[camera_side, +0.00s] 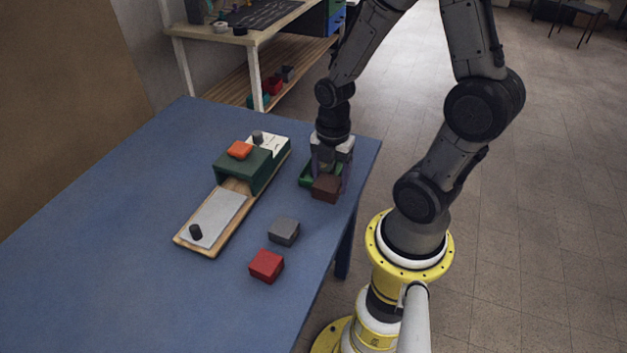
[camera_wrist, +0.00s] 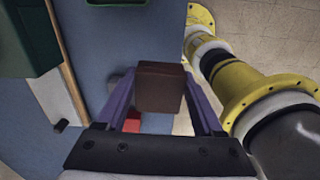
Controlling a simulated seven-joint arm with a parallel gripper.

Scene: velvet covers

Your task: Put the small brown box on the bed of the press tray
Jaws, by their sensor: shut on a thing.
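The small brown box (camera_side: 326,188) is between my gripper's fingers, near the right edge of the blue table; it also shows in the wrist view (camera_wrist: 160,88). My gripper (camera_side: 329,176) is shut on it, with a purple finger on each side. The press tray (camera_side: 219,241) is a long wooden board to the left of my gripper. Its flat grey bed (camera_side: 215,215) is at the near end, with a black knob (camera_side: 196,232) on it. A green housing (camera_side: 262,172) stands over the board farther back.
An orange box (camera_side: 239,149) sits on the green housing. A green open tray (camera_side: 306,177) is beside and partly behind my gripper. A grey box (camera_side: 284,231) and a red box (camera_side: 267,265) stand right of the press tray. The table's left side is clear.

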